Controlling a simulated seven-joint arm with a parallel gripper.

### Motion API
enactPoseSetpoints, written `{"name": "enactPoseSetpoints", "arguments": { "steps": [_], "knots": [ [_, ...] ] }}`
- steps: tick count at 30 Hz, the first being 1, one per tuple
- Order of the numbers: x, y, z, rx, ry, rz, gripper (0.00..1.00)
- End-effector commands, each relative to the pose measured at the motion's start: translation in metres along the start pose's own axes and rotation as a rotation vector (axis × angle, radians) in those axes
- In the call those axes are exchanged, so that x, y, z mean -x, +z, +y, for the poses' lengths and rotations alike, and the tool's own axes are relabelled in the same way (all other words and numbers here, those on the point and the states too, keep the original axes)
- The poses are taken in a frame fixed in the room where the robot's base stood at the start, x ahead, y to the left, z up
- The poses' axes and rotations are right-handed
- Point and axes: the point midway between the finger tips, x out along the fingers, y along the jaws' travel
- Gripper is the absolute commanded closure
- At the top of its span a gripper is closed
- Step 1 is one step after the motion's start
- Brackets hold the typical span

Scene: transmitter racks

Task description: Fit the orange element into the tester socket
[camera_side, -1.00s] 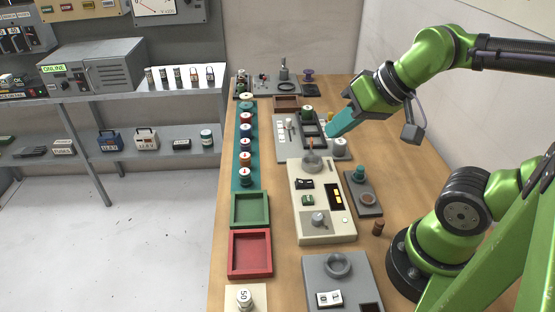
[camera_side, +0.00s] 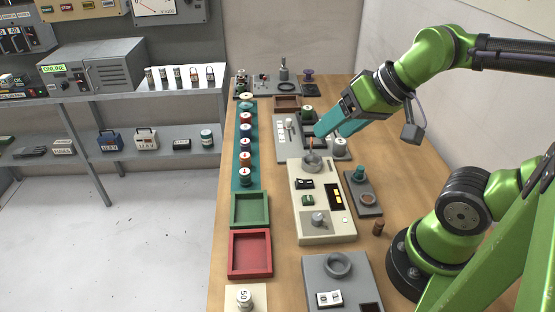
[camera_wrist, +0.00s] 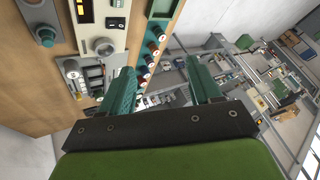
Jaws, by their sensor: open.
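The beige tester (camera_side: 322,234) stands mid-table in the side view, with a round grey socket (camera_side: 312,163) at its far end. An orange-banded spool (camera_side: 246,157) stands in the row on the teal strip. My gripper (camera_side: 331,131) is above the table, behind and right of the socket, its teal fingers apart and empty. In the wrist view my gripper (camera_wrist: 158,68) is also spread wide, with nothing between the fingers.
Green (camera_side: 250,209) and red (camera_side: 250,254) trays lie left of the tester. A grey block with a ring (camera_side: 338,264) is in front. A small grey stand (camera_side: 363,195) and a brown cylinder (camera_side: 377,228) are to its right. Bare wood lies along the right side.

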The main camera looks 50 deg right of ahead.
Motion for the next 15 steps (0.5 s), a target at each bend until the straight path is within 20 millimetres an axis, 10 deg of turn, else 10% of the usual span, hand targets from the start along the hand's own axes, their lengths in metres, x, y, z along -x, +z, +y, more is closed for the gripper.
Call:
{"name": "enactPoseSetpoints", "arguments": {
  "steps": [8, 15],
  "knots": [
    [-0.015, 0.002, 0.002, -0.007, 0.022, -0.063, 0.37],
    [-0.052, -0.053, -0.011, 0.014, 0.088, -0.198, 0.37]
  ]
}}
